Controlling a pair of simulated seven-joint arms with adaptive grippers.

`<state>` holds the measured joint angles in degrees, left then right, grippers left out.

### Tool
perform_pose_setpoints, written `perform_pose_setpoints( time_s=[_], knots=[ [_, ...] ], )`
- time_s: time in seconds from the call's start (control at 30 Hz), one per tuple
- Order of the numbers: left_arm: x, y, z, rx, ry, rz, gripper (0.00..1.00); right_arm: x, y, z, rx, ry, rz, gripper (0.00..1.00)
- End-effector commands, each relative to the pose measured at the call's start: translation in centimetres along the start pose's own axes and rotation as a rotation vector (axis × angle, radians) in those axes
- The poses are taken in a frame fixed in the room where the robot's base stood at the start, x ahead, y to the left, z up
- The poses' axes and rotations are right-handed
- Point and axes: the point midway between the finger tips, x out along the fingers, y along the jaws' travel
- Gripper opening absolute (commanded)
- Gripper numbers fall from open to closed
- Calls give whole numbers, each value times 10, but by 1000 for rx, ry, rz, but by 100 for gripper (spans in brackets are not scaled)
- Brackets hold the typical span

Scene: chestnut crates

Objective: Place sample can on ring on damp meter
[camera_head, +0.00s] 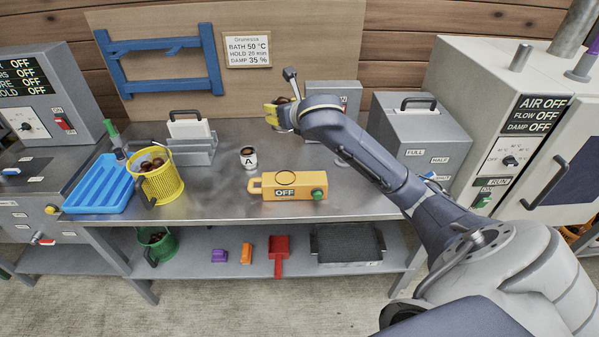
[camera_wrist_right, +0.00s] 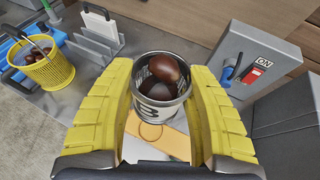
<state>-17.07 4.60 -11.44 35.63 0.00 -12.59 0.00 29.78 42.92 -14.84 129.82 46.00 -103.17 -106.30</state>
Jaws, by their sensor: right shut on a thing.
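My right gripper (camera_head: 277,114) is shut on a sample can (camera_wrist_right: 160,108) and holds it in the air above the back of the bench. In the right wrist view the can sits between the yellow fingers (camera_wrist_right: 163,80), with chestnuts (camera_wrist_right: 163,70) inside and a dark partial marking, possibly B. In the head view the fingers mostly hide it. The yellow damp meter (camera_head: 258,188) lies on the bench, reading OFF, with a ring (camera_head: 286,177) on top and a green button. It shows partly behind the can in the wrist view (camera_wrist_right: 140,128). My left gripper is not in view.
Another can marked A (camera_head: 248,158) stands on the bench behind the meter. A yellow basket of chestnuts (camera_head: 163,184) and a blue tray (camera_head: 100,187) are left. A grey switch box (camera_head: 342,92) and lidded grey box (camera_head: 415,135) stand at back right. Bench in front of the meter is clear.

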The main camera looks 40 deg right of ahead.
Motion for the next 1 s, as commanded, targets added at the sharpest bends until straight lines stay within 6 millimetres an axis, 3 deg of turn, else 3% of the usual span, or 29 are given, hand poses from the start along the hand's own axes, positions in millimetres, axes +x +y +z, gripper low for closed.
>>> perform_pose_setpoints(
  time_s=[0.6, 0.8, 1.0],
  knots=[
    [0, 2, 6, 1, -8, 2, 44, 46, 0, -114, 5, 4, -6, 18],
    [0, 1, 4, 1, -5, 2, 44, 56, 0, -138, 3, 2, -6, 18],
    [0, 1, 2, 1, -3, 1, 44, 59, 1, -145, 4, -1, -5, 18]
  ],
)
